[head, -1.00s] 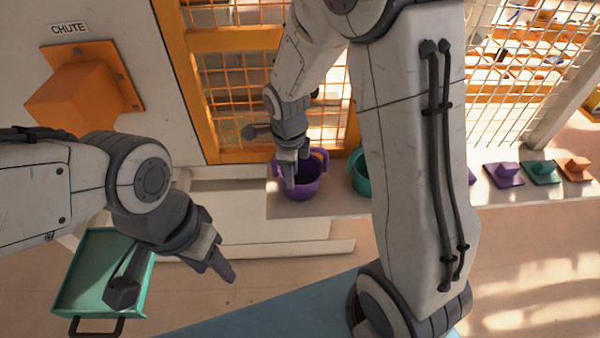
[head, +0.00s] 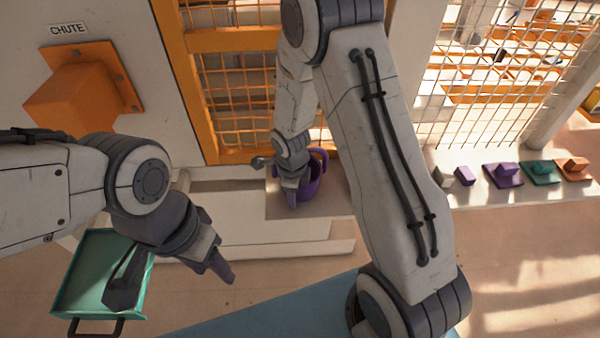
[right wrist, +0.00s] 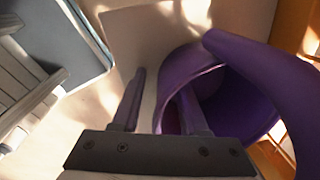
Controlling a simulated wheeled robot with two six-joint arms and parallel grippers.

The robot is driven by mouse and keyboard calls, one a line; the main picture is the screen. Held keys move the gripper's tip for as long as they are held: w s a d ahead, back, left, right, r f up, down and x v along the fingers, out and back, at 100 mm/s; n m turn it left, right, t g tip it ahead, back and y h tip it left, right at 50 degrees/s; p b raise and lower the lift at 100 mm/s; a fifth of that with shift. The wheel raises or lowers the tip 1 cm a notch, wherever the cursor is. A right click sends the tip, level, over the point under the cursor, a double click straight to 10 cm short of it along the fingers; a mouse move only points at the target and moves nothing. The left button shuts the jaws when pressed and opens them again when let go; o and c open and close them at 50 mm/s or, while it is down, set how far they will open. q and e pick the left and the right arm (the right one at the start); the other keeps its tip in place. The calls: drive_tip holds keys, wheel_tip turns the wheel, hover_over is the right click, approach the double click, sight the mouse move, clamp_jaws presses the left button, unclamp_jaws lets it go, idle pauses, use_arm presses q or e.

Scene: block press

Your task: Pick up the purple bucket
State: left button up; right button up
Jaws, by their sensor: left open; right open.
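The purple bucket (head: 314,185) stands upright on a pale ledge in front of the orange mesh gate, partly hidden by my right gripper in the head view. In the right wrist view the bucket (right wrist: 250,105) shows its open mouth and a thick raised handle. My right gripper (head: 291,203) is at the bucket's near left side. In the right wrist view its fingers (right wrist: 160,95) are apart, one at the bucket's opening and the other outside the wall. My left gripper (head: 222,270) is open and empty, away from the bucket at lower left.
An orange chute (head: 75,95) is on the wall at left. A green tray (head: 75,275) lies at lower left. Several coloured blocks on bases, including a purple one (head: 503,174), line the ledge at right. A blue surface (head: 260,312) is in front.

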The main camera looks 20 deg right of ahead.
clamp_jaws()
idle(1.4)
